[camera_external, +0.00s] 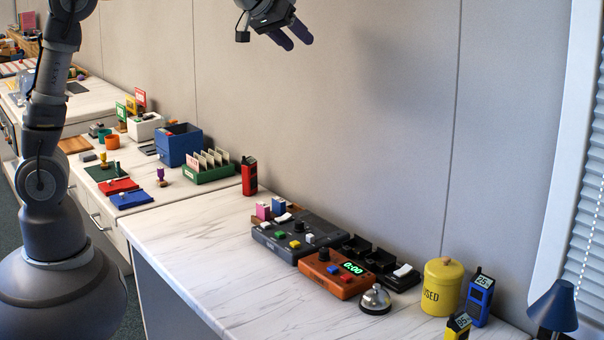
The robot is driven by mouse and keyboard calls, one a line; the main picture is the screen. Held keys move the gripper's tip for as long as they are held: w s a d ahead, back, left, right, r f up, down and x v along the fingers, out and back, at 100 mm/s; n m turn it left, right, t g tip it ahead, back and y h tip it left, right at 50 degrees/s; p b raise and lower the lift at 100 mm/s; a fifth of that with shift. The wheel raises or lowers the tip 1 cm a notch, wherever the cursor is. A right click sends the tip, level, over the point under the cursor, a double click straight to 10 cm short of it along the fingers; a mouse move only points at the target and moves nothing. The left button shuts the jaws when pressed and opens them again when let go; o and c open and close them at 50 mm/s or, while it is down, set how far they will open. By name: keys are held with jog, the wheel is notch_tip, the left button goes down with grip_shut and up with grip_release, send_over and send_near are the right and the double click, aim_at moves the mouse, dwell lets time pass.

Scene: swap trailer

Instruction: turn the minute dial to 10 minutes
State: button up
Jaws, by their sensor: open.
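An orange timer box (336,280) with a green "0:00" display (353,267) sits on the white marbled counter. A dark round knob (324,254) stands on its back left part, and small buttons show beside the display. Whether this knob is the minute dial cannot be read. A dark grey panel (272,241) lies against the box's left side, with another black knob (297,227) and several coloured buttons. My gripper (293,42) is at the top of the picture, high above the counter and far from the timer. Its fingers are apart and nothing shows between them.
A silver bell (375,299) stands close to the timer's right. Black trays (378,260) lie behind it. A yellow "USED" canister (441,287) and a blue meter (480,297) stand further right; a red handset (249,176) stands left. The counter's front left (200,250) is bare.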

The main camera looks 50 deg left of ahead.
jog(key=w+d+f+n+g+y, duration=0.15)
jog(key=d+f, duration=0.25)
jog(key=f, duration=0.7)
jog(key=w+d+f+n+g, duration=0.15)
jog(key=d+f, duration=0.35)
jog(key=f, duration=0.6)
jog(key=n+g+y+b, duration=0.2)
jog(key=g+y, duration=0.1)
send_near(324, 250)
jog(key=f, duration=0.1)
jog(key=shift+h, duration=0.25)
jog(key=x, duration=0.2)
jog(key=b+x, duration=0.1)
jog(key=x, duration=0.2)
jog(key=b+x, duration=0.1)
jog(key=x, duration=0.1)
jog(key=shift+w+a+f, duration=0.2)
jog(key=shift+w+a, duration=0.15)
jog(key=shift+a, duration=0.1)
grip_shut()
